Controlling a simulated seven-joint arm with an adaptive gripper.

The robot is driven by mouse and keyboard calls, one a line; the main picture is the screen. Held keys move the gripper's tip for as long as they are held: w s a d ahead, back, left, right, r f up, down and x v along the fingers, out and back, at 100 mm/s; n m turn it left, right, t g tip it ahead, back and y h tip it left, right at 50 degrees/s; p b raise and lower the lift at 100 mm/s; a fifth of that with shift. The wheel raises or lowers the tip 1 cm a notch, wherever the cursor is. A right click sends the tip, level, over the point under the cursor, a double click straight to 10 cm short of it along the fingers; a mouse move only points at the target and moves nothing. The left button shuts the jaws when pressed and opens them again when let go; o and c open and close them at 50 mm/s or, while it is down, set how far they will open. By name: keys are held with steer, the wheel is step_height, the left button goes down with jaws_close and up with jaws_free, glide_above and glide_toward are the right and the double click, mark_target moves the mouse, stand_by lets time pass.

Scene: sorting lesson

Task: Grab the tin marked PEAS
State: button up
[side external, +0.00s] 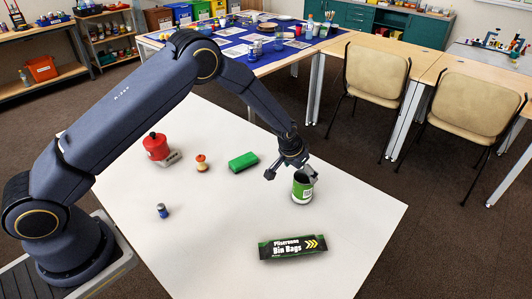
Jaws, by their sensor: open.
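A green tin (302,193) with a white label and a dark top stands upright on the white table (215,235), toward its right side. Its label is too small to read, and I see no readable PEAS marking on anything. My gripper (291,174) is open, at the tin's upper end. One finger is to the left of the tin, apart from it in the picture. The other overlaps the tin's upper right and hides part of its rim. I cannot tell whether it touches the tin or whether any of the tin is between the fingers.
A black Bin Bags box (292,247) lies in front of the tin. A green block (243,162), an apple core (201,164), a red container (156,146) and a small blue item (162,211) are to the left. The table's right corner is clear.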

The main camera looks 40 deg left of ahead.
mark_target(305, 181)
steer(key=x, duration=0.6)
steer(key=shift+d, duration=0.3)
steer(key=shift+c, duration=0.2)
steer(key=shift+r, duration=0.1)
steer(key=c, duration=1.2)
